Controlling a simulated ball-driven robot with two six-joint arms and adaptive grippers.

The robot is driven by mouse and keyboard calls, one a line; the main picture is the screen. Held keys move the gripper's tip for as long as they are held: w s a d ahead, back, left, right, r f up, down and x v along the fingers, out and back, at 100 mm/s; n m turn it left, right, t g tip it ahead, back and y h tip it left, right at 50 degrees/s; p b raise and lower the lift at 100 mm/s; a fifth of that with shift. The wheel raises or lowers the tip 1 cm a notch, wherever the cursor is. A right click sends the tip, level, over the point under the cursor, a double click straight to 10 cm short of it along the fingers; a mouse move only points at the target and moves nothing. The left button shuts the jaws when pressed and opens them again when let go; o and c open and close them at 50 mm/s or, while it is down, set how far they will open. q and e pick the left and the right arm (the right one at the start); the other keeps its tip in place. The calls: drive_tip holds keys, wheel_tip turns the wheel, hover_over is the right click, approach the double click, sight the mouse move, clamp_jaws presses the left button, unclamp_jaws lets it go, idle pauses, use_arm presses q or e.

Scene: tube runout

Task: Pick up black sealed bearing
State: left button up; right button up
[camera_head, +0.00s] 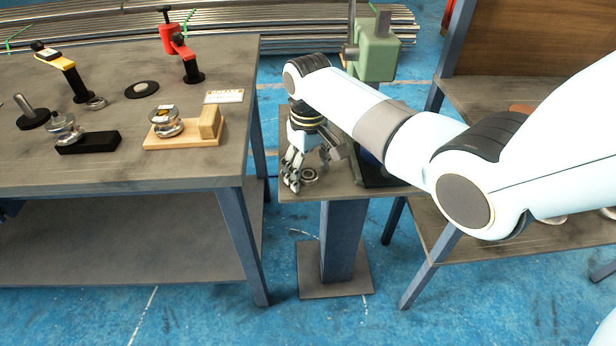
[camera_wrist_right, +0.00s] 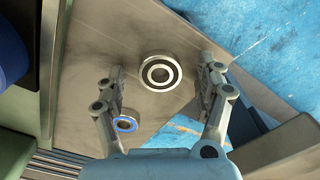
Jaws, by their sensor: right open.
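The black sealed bearing (camera_wrist_right: 162,74) lies flat on the small stand's top in the right wrist view, a silver ring with a black seal around a silver inner ring. My right gripper (camera_wrist_right: 160,72) is open above it, one finger on each side, apart from it. In the head view my right gripper (camera_head: 310,170) points down over the small stand. A bearing ring (camera_head: 309,175) shows by its fingers there, too small to tell which. A blue-sealed bearing (camera_wrist_right: 125,124) lies close to the left finger in the wrist view. My left gripper is not in view.
The small stand (camera_head: 345,188) carries a green machine (camera_head: 376,52) at its back. A large bench (camera_head: 190,168) at left holds clamps and parts on blocks. A shelf unit (camera_head: 440,225) stands at right. The stand's edge lies close to the bearing.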

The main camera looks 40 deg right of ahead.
drive_tip(key=shift+c, duration=0.2)
drive_tip(key=c, duration=1.3)
drive_tip(key=shift+o, duration=0.2)
